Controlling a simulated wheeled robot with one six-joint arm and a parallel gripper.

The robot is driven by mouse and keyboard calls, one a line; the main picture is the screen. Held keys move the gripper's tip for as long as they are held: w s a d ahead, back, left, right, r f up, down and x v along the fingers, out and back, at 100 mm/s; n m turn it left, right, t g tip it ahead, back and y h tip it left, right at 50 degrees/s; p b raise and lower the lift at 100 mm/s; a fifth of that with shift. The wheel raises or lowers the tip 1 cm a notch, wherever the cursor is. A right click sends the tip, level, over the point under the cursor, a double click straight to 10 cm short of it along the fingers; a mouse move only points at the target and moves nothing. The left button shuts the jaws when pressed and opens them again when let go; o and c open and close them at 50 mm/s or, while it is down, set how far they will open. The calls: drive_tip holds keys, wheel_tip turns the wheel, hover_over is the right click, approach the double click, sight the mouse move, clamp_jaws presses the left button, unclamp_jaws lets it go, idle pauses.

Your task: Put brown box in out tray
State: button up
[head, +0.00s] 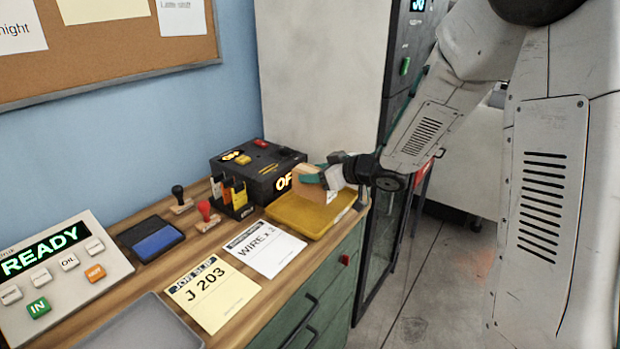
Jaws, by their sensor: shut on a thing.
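The brown box (315,190) is at the right end of the bench, over the yellow tray (291,222). My gripper (322,173) reaches in from the right and is shut on the box, with teal finger parts at its upper side. The gripper hides part of the box. I cannot tell whether the box's underside touches the tray floor. A grey tray (140,325) lies at the front left, cut off by the picture edge. I see no readable "out" label on either tray.
A black device (262,168) with lit letters stands behind the yellow tray. A "WIRE x 2" sheet (263,249) and "J 203" slip (212,293) lie left of it. Stamps (207,213), an ink pad (150,238) and a READY panel (60,262) stand farther left. A dark cabinet (392,190) stands to the right.

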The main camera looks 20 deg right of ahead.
drive_tip(key=shift+w+d, duration=0.1)
drive_tip(key=shift+w, duration=0.2)
drive_tip(key=shift+f, duration=1.7)
drive_tip(key=shift+f, duration=0.15)
drive_tip(key=o, duration=1.2)
